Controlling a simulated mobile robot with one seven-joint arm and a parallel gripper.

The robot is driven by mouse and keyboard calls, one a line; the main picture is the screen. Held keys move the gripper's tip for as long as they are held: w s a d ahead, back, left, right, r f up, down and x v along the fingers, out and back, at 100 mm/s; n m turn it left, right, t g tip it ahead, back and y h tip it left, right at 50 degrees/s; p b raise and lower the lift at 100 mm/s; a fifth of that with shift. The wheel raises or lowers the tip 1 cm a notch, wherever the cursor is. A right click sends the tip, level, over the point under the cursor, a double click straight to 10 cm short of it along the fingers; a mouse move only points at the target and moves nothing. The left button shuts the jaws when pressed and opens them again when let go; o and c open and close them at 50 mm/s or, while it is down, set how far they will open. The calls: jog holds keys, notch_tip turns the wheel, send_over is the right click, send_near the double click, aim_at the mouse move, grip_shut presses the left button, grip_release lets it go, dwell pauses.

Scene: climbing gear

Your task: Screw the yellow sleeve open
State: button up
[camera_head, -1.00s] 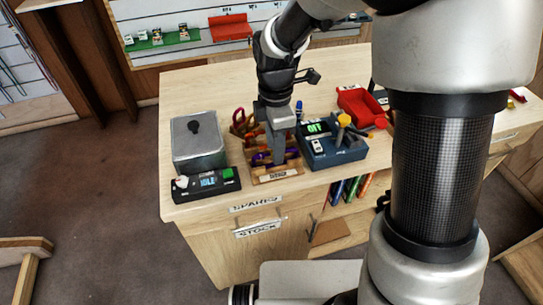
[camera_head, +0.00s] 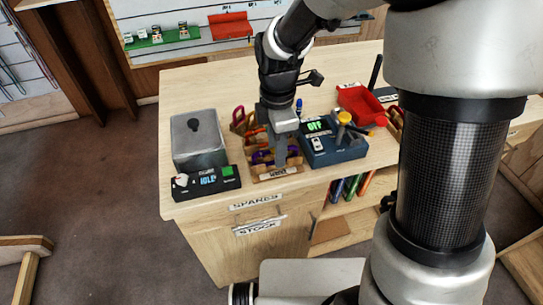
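My gripper (camera_head: 281,152) points down over a small wooden rack (camera_head: 277,175) on the bench, among purple and orange carabiner-like pieces. A purple piece (camera_head: 262,157) shows just left of the fingers. The fingers are seen edge-on and small, so I cannot tell whether they are open or shut, or whether they touch anything. I cannot make out a yellow sleeve on any piece in the rack. A yellow-topped knob (camera_head: 344,118) stands on the blue device (camera_head: 335,151) to the right of the gripper.
A grey lidded box (camera_head: 198,151) and a black unit with a display (camera_head: 207,182) stand left of the rack. A red bin (camera_head: 359,103) is behind the blue device. The wooden bench top (camera_head: 215,90) is clear at the back left.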

jog(key=shift+f, duration=0.2)
jog(key=shift+s+f+b, duration=0.1)
jog(key=shift+f+b, duration=0.75)
jog(key=shift+f, duration=0.2)
jog(key=shift+w+a, duration=0.2)
jog(key=shift+w, duration=0.6)
jog(key=shift+r+p, duration=0.2)
jog(key=shift+p, duration=0.1)
notch_tip(320, 180, up, 10)
jog(key=p, duration=0.8)
jog(key=shift+f, duration=0.15)
